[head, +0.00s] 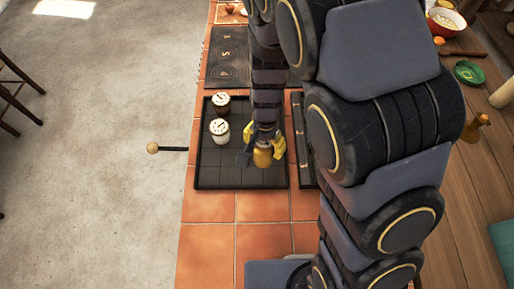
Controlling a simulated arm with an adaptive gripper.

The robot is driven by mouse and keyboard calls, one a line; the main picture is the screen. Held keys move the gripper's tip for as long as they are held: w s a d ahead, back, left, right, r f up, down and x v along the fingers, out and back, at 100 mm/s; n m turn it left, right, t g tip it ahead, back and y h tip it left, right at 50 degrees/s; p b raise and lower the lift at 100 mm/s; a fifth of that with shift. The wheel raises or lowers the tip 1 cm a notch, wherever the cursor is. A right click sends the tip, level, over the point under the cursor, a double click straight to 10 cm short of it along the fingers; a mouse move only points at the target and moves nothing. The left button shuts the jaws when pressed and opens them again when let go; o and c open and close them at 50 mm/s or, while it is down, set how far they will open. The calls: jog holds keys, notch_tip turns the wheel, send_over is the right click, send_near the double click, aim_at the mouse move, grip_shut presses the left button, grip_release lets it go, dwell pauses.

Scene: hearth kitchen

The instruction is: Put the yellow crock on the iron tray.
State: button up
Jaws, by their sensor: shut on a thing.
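The iron tray (222,174) is a dark, flat, rimmed rectangle on the terracotta tiles, left of my arm. The yellow crock (263,157) shows below my gripper, over the right part of the tray. My gripper (262,150) points down and is shut on the crock; the arm hides part of both. I cannot tell from this view whether the crock's base touches the tray. A brown jar with a pale lid (221,107) and a white jar with a pale lid (219,133) stand on the tray's left part.
A dark hob plate with numbered rings (228,52) lies behind the tray. A narrow dark strip (302,140) runs along its right side. A rod with a pale knob (153,148) sticks out left. A green dish (467,72) and a bowl (445,20) stand far right.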

aim_at(264, 157)
jog(key=shift+f, duration=2.7)
jog(key=shift+f, duration=0.1)
jog(key=o, duration=1.2)
notch_tip(264, 157, up, 12)
jog(key=shift+d+r, duration=0.15)
jog(key=shift+r, duration=0.05)
jog(key=s+d+r+n, duration=0.2)
jog(key=s+r, duration=0.2)
jog(key=s, duration=0.2)
jog(key=s+d+r+n+g, duration=0.1)
jog(key=s+d+r+n, duration=0.1)
jog(key=s, duration=0.4)
jog(key=s+d+r+n, duration=0.2)
jog(key=s+d+r, duration=0.2)
jog(key=s+r, duration=0.2)
jog(key=shift+s+r, duration=0.1)
jog(key=shift+s, duration=0.2)
jog(key=shift+a, duration=0.1)
